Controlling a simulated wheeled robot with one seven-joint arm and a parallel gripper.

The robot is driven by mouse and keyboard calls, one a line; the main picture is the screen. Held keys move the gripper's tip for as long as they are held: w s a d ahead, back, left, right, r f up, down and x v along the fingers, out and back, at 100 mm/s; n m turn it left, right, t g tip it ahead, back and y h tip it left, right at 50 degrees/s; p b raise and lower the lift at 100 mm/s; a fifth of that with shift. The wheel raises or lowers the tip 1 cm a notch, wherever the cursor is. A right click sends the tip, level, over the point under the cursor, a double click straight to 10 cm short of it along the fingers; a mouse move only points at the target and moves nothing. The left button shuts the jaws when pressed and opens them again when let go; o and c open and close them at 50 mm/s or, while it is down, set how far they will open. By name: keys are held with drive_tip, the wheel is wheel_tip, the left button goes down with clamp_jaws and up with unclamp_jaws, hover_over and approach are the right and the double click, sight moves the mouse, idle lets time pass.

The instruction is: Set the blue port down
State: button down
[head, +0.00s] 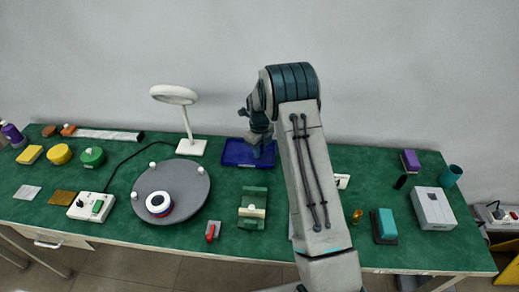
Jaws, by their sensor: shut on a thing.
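My gripper (258,148) is at the back middle of the green table, pointing down over a blue tray (233,154). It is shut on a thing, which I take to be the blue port. The port is small and dark here and blends with the gripper and the tray, so its outline is not clear. I cannot tell whether it touches the tray floor or hangs just above it.
A white lamp (190,147) stands close left of the tray. A green block fixture (252,208) stands in front. My arm hides the table right of it.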

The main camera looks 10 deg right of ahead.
drive_tip(key=c, duration=1.3)
unclamp_jaws()
drive_tip(key=shift+f, duration=0.15)
drive_tip(key=shift+o, duration=0.2)
wheel_tip(320, 180, up, 12)
drive_tip(key=shift+r+b, duration=0.15)
drive_tip(key=shift+b, duration=0.5)
drive_tip(key=s+r+n+t, duration=0.2)
drive_tip(key=s+r+n, duration=1.15)
drive_tip(key=s, duration=0.45)
drive_tip(key=s+f+n+t, duration=0.1)
drive_tip(key=s+n, duration=1.4)
drive_tip(key=s, duration=0.3)
drive_tip(key=shift+s+a+f, duration=0.25)
drive_tip(key=shift+s+a, duration=0.05)
drive_tip(key=shift+a, duration=0.1)
